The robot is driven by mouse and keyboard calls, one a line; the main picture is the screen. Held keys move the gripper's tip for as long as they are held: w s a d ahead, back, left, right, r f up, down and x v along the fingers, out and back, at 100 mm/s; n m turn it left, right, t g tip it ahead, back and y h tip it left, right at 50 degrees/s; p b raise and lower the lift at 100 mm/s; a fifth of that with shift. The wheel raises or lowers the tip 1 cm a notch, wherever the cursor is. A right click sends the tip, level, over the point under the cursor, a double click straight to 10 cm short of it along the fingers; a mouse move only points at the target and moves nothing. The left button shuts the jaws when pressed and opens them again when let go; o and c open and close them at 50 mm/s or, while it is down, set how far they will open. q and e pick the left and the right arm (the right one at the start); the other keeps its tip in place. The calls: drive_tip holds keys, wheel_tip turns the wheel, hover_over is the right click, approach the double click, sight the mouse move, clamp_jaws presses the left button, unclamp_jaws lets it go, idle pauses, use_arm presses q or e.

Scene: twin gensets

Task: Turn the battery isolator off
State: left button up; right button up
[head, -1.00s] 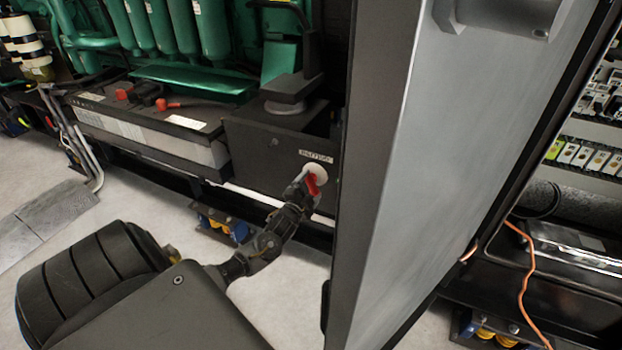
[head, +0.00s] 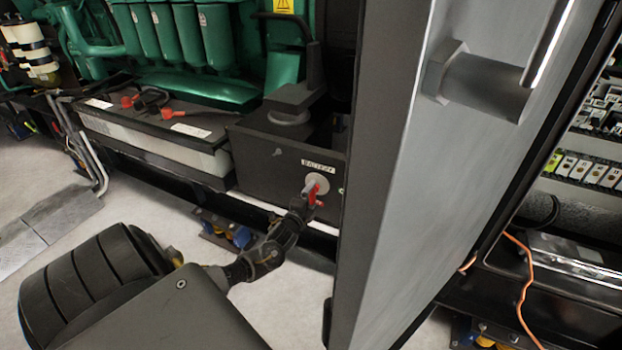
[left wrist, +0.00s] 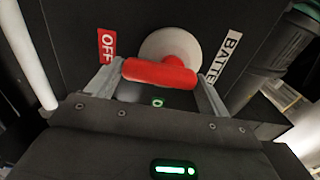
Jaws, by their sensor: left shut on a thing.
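The battery isolator has a red handle (head: 313,192) on a pale round base (head: 318,182), set in the front of a dark box (head: 262,160) below a BATTERY label (head: 318,164). In the left wrist view the red handle (left wrist: 160,72) lies across the picture between my fingers, with the round base (left wrist: 172,46) behind it. An OFF label (left wrist: 107,46) is left of it and the BATTERY label (left wrist: 232,55) right of it. My left gripper (head: 307,203) is shut on the handle, a fingertip at each end of it. My right gripper is not in view.
A large grey panel (head: 420,180) stands close on the right of the isolator. A battery (head: 160,118) with red terminal caps is left of the box. Green engine parts (head: 205,35) are behind. An orange cable (head: 522,290) hangs at the right.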

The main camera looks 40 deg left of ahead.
use_arm(q)
drive_tip(key=o, duration=0.9)
drive_tip(key=shift+o, duration=0.2)
drive_tip(key=p+v, duration=0.1)
drive_tip(key=v, duration=0.9)
drive_tip(key=shift+s, duration=0.4)
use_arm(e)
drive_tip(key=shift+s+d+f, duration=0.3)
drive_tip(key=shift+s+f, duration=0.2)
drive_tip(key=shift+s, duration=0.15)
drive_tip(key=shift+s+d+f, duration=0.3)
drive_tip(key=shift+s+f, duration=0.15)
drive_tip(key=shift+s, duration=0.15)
use_arm(q)
drive_tip(key=shift+d, duration=0.1)
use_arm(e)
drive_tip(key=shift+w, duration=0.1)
